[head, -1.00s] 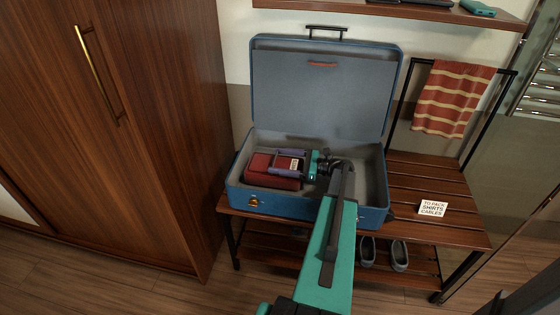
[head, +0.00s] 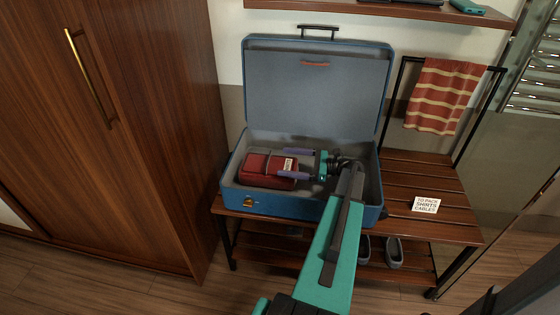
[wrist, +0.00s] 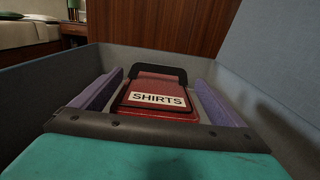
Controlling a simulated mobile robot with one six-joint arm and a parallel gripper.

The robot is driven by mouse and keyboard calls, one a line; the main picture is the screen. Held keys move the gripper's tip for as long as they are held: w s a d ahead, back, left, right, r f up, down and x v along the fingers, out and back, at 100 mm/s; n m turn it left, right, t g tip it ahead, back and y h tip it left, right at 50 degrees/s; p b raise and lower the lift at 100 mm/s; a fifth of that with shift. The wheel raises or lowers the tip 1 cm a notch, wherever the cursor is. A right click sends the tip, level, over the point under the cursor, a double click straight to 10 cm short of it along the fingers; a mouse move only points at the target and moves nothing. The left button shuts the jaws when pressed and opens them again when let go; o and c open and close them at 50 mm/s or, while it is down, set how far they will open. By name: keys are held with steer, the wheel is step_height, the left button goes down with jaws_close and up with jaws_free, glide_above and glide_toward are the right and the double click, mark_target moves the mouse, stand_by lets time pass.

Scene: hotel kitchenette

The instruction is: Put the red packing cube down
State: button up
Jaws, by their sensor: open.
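The red packing cube (head: 262,171) lies in the left part of the open blue suitcase (head: 272,205). It has a dark handle and a white label reading SHIRTS, clear in the wrist view (wrist: 160,84). My gripper (head: 290,164) is inside the suitcase at the cube's right end. Its purple fingers are spread apart, one on each side of the cube's near end in the wrist view (wrist: 155,98), with gaps showing beside the cube. The cube's underside is hidden.
The suitcase stands on a slatted wooden bench (head: 430,180), its lid (head: 315,85) raised against the wall. A sign card (head: 426,204) lies on the bench at right, and a striped towel (head: 443,95) hangs behind. A wooden wardrobe (head: 120,130) is at left. Grey slippers (head: 393,252) are below.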

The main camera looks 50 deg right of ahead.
steer(key=shift+v, duration=0.95)
steer(key=shift+r, duration=0.1)
